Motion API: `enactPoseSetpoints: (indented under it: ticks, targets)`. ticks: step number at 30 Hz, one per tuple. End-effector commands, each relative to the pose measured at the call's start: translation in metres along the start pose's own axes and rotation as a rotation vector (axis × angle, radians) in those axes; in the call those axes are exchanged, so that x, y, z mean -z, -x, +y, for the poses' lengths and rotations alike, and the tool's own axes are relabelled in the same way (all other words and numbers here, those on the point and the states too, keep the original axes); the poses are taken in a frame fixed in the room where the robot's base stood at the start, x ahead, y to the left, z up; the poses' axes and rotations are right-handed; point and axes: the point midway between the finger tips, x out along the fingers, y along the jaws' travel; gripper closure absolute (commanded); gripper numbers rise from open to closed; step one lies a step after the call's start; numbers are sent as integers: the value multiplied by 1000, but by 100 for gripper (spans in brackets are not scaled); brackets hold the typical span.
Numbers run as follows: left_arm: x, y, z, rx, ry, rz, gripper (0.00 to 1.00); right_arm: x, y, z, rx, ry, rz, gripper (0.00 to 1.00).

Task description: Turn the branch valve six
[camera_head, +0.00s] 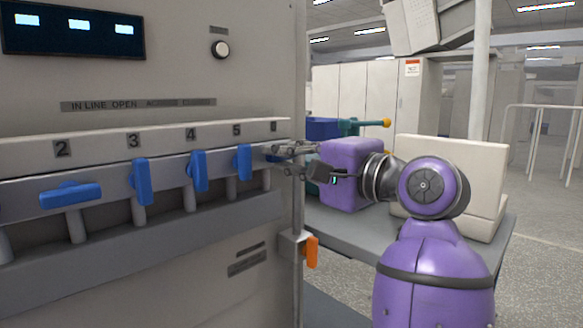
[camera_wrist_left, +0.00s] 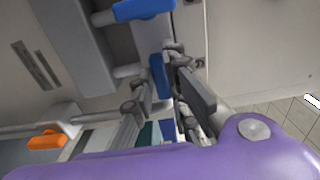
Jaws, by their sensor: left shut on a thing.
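Branch valve six is at the right end of the row in the head view, under its plate; its blue handle (camera_head: 271,158) is mostly hidden by my left gripper (camera_head: 282,160). In the left wrist view the blue handle (camera_wrist_left: 158,76) sits between the two grey fingers of my left gripper (camera_wrist_left: 165,78), which is shut on it. This handle lies lengthwise along the rail, crosswise to the neighbouring valve five handle (camera_wrist_left: 143,9). My purple left arm reaches in from the lower right in the head view. My right gripper is not in view.
Valve handles three (camera_head: 141,182), four (camera_head: 198,171) and five (camera_head: 244,162) stand upright; handle two (camera_head: 70,195) lies level. An orange handle (camera_head: 312,251) is at the cabinet's edge. A grey table (camera_head: 480,246) with a cream box (camera_head: 455,170) is behind my arm.

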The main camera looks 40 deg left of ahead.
Motion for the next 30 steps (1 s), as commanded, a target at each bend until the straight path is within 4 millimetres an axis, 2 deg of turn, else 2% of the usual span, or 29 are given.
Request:
enactPoseSetpoints:
  ticks: [12,13,17,26,30]
  targets:
    - [-1,0,1,-4,7,-2,100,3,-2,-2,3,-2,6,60]
    - [-1,0,1,-4,7,-2,85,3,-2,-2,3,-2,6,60]
    - [-1,0,1,-3,7,-2,68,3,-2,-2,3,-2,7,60]
    - [0,0,0,-2,6,0,67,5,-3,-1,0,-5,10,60]
    - [0,10,1,-2,6,1,67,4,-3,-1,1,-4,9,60]
